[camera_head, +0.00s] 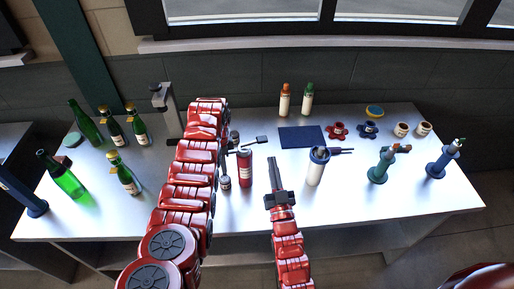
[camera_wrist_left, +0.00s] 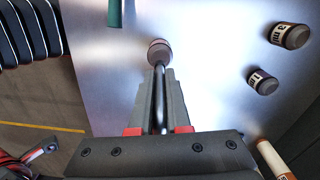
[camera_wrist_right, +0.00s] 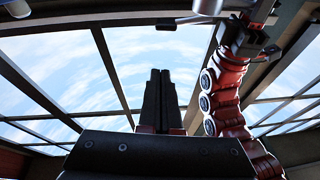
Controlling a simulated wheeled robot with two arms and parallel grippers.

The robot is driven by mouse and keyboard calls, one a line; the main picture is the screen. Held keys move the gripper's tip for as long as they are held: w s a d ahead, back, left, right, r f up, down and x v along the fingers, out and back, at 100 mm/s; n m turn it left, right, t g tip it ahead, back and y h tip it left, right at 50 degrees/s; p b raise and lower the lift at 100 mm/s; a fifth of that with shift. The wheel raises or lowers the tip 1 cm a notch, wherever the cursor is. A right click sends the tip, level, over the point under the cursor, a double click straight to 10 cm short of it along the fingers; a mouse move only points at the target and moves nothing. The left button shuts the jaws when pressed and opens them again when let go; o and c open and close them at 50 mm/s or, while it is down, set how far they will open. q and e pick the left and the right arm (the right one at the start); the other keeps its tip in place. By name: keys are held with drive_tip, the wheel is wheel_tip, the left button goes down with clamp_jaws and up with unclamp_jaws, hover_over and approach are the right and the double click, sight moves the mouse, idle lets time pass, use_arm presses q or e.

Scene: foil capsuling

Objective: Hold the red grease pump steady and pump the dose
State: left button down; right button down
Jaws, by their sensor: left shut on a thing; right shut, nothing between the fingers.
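The red grease pump (camera_head: 246,168) stands upright on the table in the head view, with a pale label on its side. A thin lever with a dark flat end (camera_head: 262,139) sticks out near its top. My left gripper (camera_wrist_left: 158,74) is shut on a thin metal rod (camera_wrist_left: 159,100) with a round brownish end (camera_wrist_left: 159,50) just past the fingertips. The arm hides most of this gripper in the head view. My right gripper (camera_head: 273,162) is shut and empty, just right of the pump. Its closed fingers also show in the right wrist view (camera_wrist_right: 160,75).
A white-and-blue pump (camera_head: 316,168) stands right of my right gripper. Farther right are a teal pump (camera_head: 380,168) and a blue one (camera_head: 443,163). A dark mat (camera_head: 302,137) lies behind. Green bottles (camera_head: 62,176) stand at left. Small dark cylinders (camera_wrist_left: 291,36) stand near the left gripper.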

drive_tip(key=shift+w+a+r+n+y, duration=0.1)
drive_tip(key=shift+w+r+n+y, duration=0.2)
drive_tip(key=shift+n+y, duration=0.4)
drive_tip(key=shift+s, duration=0.1)
wheel_tip(320, 180, up, 3)
hover_over(253, 143)
drive_tip(key=s+d, duration=0.2)
drive_tip(key=d, duration=0.2)
drive_tip(key=shift+w+a+f, duration=0.15)
drive_tip(key=shift+w+f, duration=0.05)
drive_tip(key=shift+f, duration=0.7)
drive_tip(key=shift+w+a+f, duration=0.1)
drive_tip(key=shift+w+f, duration=0.05)
drive_tip(key=shift+f, duration=0.75)
